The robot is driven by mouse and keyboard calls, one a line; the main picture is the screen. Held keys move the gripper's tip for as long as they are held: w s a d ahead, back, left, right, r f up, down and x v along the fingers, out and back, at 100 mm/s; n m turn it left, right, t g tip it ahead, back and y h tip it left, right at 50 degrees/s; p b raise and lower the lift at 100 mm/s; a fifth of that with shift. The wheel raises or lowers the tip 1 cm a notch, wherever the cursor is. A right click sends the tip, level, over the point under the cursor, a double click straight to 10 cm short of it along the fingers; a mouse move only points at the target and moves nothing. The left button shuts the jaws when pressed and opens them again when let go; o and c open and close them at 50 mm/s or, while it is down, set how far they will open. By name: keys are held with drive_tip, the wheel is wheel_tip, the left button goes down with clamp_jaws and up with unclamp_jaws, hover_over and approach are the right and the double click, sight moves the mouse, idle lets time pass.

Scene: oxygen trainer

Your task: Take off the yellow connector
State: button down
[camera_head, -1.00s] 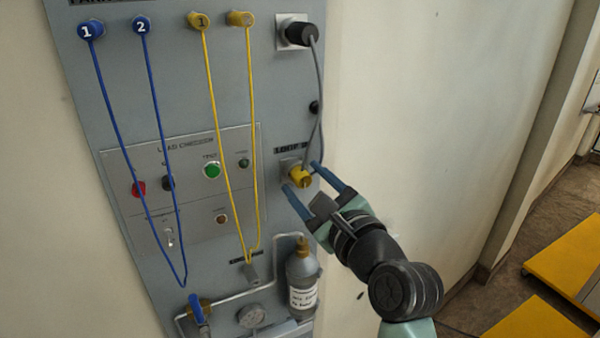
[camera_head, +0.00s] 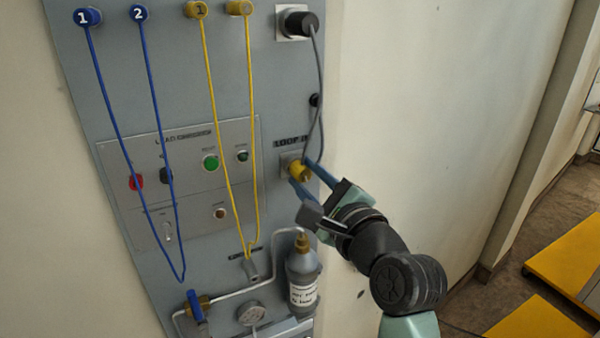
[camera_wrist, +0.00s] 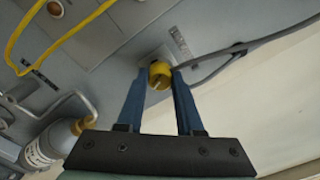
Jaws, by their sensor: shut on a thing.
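The yellow connector (camera_head: 299,170) sits at its square socket plate under the "LOOP" label, on the right side of the grey panel. In the wrist view the yellow connector (camera_wrist: 160,75) shows between my fingertips, with a slot on its face. My gripper (camera_head: 304,172) has its blue fingers closed on the connector's sides; it also shows in the wrist view (camera_wrist: 158,78). A grey cable (camera_head: 319,100) runs from the connector up to a black plug (camera_head: 301,24). I cannot tell whether the connector is still fully seated.
Yellow cords (camera_head: 251,130) and blue cords (camera_head: 103,130) hang on the panel to the left. A grey bottle (camera_head: 303,275) with a pipe stands just below my gripper. The wall to the right is bare.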

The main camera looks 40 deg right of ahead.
drive_tip(key=shift+f+n+b, duration=0.1)
drive_tip(key=shift+n+b, duration=0.45)
drive_tip(key=shift+n, duration=1.15)
drive_tip(key=shift+n+b, duration=0.65)
drive_tip(key=shift+n, duration=1.05)
drive_tip(key=shift+b, duration=0.35)
